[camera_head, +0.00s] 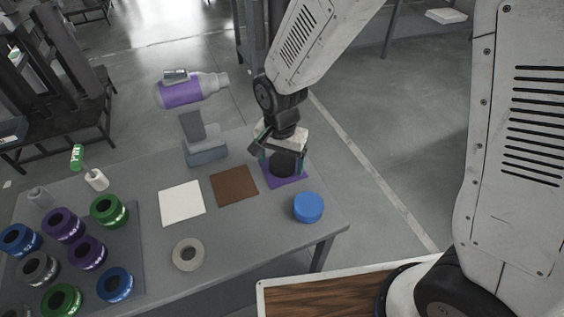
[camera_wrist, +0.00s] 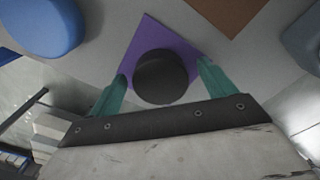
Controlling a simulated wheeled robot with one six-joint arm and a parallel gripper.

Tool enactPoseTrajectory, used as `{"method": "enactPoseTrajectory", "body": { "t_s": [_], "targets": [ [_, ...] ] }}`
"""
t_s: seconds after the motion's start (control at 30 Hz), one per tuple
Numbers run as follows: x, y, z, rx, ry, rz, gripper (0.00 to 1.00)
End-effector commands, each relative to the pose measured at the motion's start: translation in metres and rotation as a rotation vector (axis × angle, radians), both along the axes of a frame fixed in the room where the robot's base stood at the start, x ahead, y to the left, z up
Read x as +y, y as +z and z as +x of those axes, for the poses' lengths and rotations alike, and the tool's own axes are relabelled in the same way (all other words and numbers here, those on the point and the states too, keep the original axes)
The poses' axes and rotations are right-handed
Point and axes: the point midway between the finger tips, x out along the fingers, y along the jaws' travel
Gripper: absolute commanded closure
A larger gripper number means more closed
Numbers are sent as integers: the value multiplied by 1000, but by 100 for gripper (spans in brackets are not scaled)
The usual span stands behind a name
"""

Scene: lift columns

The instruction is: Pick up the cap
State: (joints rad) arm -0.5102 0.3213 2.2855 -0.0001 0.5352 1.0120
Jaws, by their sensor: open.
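A black round cap (camera_head: 284,163) stands on a purple square mat (camera_head: 286,181) near the table's far right edge. My gripper (camera_head: 283,165) is over that mat, pointing down, and partly hides the cap. In the wrist view the cap (camera_wrist: 160,77) lies between the two green fingers of my gripper (camera_wrist: 160,80), on the purple mat (camera_wrist: 150,32). The fingers are open, one on each side of the cap, with a gap visible on both sides. A blue round cap (camera_head: 308,207) sits on the table nearby; it also shows in the wrist view (camera_wrist: 42,25).
A brown mat (camera_head: 234,186) and a white mat (camera_head: 181,203) lie left of the purple one. A beige ring (camera_head: 187,254) lies in front. Several coloured rings sit on a dark tray (camera_head: 130,235) at left.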

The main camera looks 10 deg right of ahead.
Motion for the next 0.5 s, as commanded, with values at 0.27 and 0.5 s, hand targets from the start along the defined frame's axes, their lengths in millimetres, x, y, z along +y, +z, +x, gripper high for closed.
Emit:
{"method": "enactPoseTrajectory", "body": {
  "t_s": [0.27,0.5],
  "targets": [
    [0,0,0,0,0,1,37],
    [0,0,0,0,0,1,65]
  ]
}}
